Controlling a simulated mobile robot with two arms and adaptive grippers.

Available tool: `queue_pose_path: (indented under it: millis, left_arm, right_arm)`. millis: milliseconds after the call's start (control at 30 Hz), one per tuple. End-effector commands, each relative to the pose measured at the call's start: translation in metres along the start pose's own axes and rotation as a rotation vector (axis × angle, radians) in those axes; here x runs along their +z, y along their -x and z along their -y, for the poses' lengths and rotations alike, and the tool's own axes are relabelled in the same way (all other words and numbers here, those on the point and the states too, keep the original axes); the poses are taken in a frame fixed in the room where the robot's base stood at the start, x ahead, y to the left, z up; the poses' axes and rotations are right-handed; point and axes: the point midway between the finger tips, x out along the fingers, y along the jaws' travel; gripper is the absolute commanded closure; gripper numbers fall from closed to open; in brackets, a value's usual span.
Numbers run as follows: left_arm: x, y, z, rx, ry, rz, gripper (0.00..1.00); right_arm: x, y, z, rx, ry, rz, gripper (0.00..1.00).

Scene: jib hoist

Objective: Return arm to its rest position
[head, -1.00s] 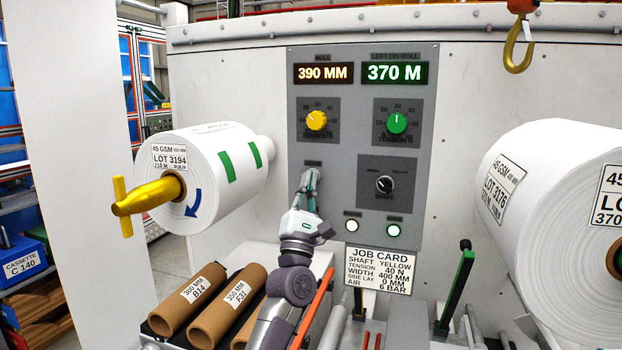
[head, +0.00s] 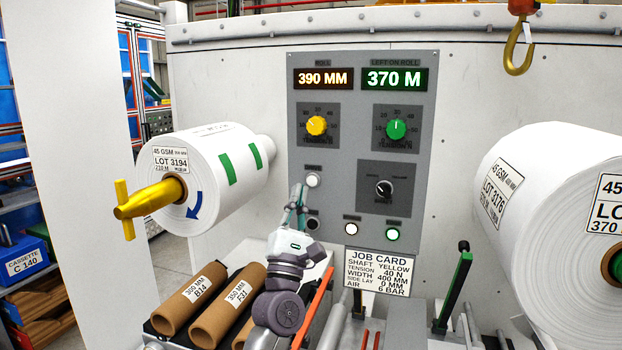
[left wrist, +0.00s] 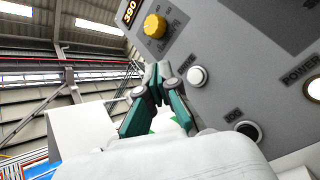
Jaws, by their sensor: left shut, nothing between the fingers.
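My left arm comes up from the bottom of the head view. Its left gripper (head: 298,192) is shut and empty, with its fingertips together in front of the lower left of the grey control panel (head: 340,165). A white button (head: 313,180) shows just right of the fingertips, and a dark button (head: 313,223) shows below it. In the left wrist view the closed green fingers (left wrist: 158,72) point up beside the white button (left wrist: 197,76), apart from it in the picture. My right gripper is not in view.
A white roll on a yellow shaft (head: 147,200) sticks out at left. A large white roll (head: 545,220) stands at right. Brown cores (head: 190,298) lie below left. A yellow hook (head: 518,50) hangs at upper right.

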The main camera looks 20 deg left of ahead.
Motion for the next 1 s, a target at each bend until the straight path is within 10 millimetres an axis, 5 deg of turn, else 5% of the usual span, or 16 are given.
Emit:
queue_pose_path:
  millis: [333,467,567,733,867,1000]
  left_arm:
    - [-0.001,0.004,0.002,-0.013,-0.014,-0.002,1.00]
    - [-0.009,0.033,0.026,-0.141,-0.164,-0.015,1.00]
    - [-0.023,0.082,0.060,-0.347,-0.399,-0.013,1.00]
    - [-0.050,0.198,0.108,-0.783,-0.850,0.065,1.00]
    - [-0.067,0.296,0.119,-1.119,-1.133,0.191,1.00]
    - [-0.076,0.398,0.106,-1.474,-1.358,0.387,1.00]
  right_arm:
    - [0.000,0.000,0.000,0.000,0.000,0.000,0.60]
    - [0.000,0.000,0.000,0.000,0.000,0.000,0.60]
    - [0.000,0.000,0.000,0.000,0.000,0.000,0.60]
    - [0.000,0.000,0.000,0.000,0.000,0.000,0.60]
    - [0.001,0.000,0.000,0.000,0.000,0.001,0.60]
    - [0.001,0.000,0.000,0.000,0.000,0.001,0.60]
